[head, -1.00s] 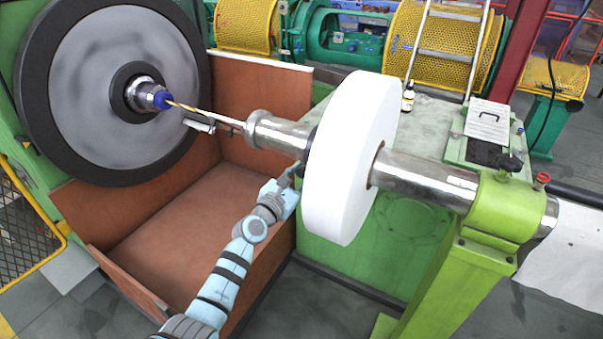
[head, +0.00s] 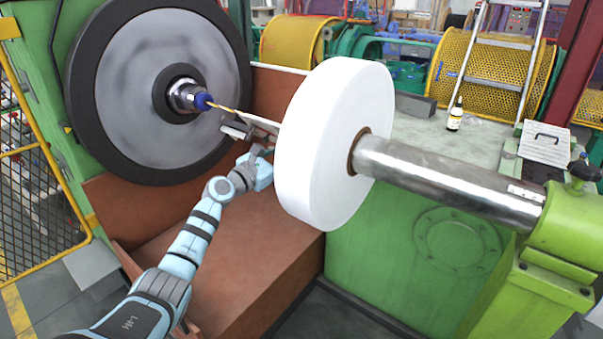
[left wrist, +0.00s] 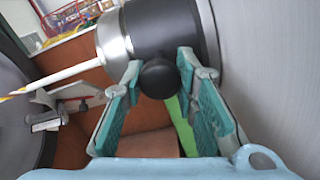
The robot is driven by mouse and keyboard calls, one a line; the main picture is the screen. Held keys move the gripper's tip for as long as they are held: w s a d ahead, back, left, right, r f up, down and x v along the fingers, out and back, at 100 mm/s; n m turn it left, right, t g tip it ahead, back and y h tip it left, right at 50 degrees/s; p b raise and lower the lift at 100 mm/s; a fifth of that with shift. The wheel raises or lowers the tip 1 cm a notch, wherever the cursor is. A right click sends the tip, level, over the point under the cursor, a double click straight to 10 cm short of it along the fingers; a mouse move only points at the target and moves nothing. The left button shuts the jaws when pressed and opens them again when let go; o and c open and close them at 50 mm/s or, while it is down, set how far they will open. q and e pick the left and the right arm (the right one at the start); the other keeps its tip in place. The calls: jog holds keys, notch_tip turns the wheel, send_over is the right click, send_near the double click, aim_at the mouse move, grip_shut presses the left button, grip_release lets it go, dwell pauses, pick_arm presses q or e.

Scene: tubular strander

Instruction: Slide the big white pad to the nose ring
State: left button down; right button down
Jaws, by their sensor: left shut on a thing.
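The big white pad (head: 322,140) is a thick white disc on the steel shaft (head: 450,180). In the head view it hides the shaft's left end and the nose ring. In the left wrist view the silver nose ring (left wrist: 113,38) touches or nearly touches a black collar (left wrist: 165,30), and the pad's pale face (left wrist: 270,70) is right of the collar. My left gripper (left wrist: 160,76) is shut on a round black knob (left wrist: 158,80) under the collar. In the head view its hand is left of the pad, with fingertips partly hidden. My right gripper is out of view.
A large grey and black wheel (head: 160,95) stands at left, with a blue-tipped spindle (head: 203,101) and a thin yellowish rod towards the pad. A brown trough (head: 235,255) lies below. A green stand (head: 570,225) carries the shaft's right end. A small bottle (head: 455,114) stands on the green table.

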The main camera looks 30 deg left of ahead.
pick_arm(q)
jog(key=shift+a, duration=0.4)
jog(key=shift+r, duration=0.1)
jog(key=c, duration=1.6)
grip_release()
jog(key=shift+a, duration=0.1)
jog(key=o, duration=0.3)
jog(key=shift+a, duration=0.1)
jog(key=shift+w+a, duration=0.1)
jog(key=s, duration=0.4)
jog(key=s+a, duration=0.1)
jog(key=s, duration=0.7)
jog(key=shift+a, duration=0.3)
